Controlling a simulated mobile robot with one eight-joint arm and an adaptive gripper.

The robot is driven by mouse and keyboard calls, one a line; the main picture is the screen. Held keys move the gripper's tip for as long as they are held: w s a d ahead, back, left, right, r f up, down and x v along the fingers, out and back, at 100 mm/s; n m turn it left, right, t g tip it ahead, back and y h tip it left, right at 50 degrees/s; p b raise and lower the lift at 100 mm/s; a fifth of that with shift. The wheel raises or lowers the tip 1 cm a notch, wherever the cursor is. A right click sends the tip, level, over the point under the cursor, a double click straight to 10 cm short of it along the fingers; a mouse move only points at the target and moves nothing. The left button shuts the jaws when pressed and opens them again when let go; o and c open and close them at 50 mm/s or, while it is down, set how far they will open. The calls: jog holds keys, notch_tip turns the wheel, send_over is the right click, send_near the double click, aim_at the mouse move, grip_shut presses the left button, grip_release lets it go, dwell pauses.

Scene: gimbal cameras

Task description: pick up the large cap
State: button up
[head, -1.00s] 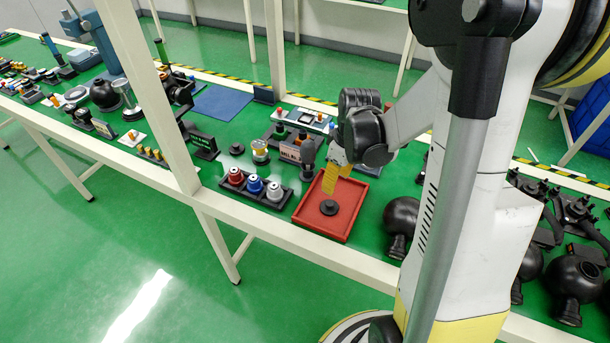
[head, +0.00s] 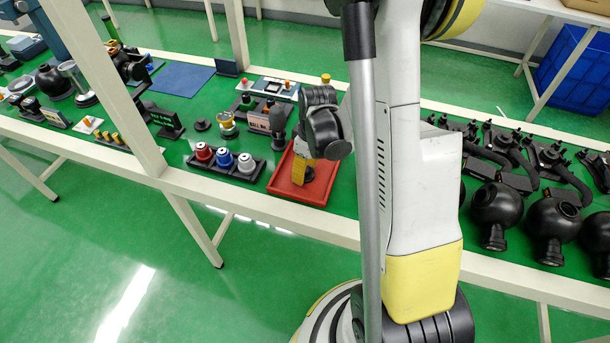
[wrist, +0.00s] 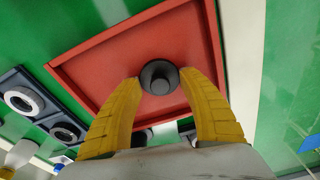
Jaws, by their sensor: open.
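A black round cap with a raised centre knob (wrist: 158,77) lies in the red tray (wrist: 95,62). In the wrist view my gripper (wrist: 160,84) is open, with its yellow fingers on either side of the cap and the knob between the fingertips. I cannot tell whether the fingers touch it. In the head view my gripper (head: 300,176) is low over the red tray (head: 318,190), and the cap is mostly hidden behind the fingers. Another dark round cap (head: 203,124) lies on the green table to the left.
A black rack holds a red, a blue and a grey-white capped piece (head: 224,159) left of the tray. A small sign and dark upright parts stand just behind it. Black round housings (head: 500,212) crowd the table on the right.

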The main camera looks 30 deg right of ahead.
jog(key=shift+r, duration=0.1)
jog(key=c, duration=0.9)
